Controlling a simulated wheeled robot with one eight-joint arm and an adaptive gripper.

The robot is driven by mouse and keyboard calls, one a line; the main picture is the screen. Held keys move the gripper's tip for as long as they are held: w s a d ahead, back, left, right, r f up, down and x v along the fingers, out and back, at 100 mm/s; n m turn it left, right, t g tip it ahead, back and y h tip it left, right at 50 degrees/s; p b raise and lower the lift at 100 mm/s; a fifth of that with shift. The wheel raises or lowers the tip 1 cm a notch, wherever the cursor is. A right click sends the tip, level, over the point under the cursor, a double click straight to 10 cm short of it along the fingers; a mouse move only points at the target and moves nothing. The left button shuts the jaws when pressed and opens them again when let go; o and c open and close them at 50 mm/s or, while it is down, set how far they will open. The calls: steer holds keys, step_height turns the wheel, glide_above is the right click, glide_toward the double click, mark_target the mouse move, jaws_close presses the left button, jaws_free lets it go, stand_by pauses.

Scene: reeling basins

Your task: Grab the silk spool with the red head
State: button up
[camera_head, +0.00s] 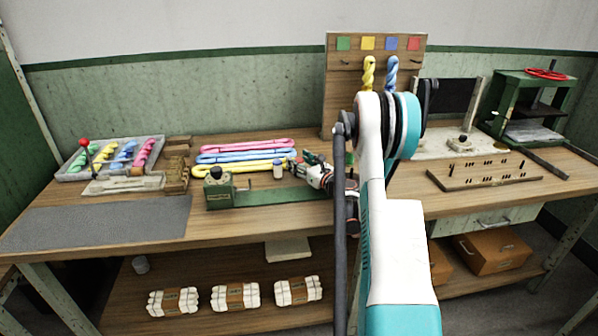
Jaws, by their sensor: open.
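A grey tray (72,170) at the left of the bench holds several twisted silk pieces: green, yellow, blue and a pinkish-red one (145,152) at its right end. A red ball-shaped head (84,143) stands up at the tray's left side; what it belongs to is too small to tell. A small pale cylinder (278,170) with a darker top stands at mid-bench. My gripper (298,164) is open, low over the bench just right of this cylinder, pointing left. Nothing shows between its fingers, though they are small and partly blend with the things behind.
Pink, blue and yellow skeins (240,146) lie behind the cylinder. A green clamp-like device (220,190) stands to its left. The grey mat (95,222) is clear.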

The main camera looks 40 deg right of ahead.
steer(key=shift+w, duration=0.2)
steer(key=c, duration=1.2)
steer(key=shift+r, duration=0.1)
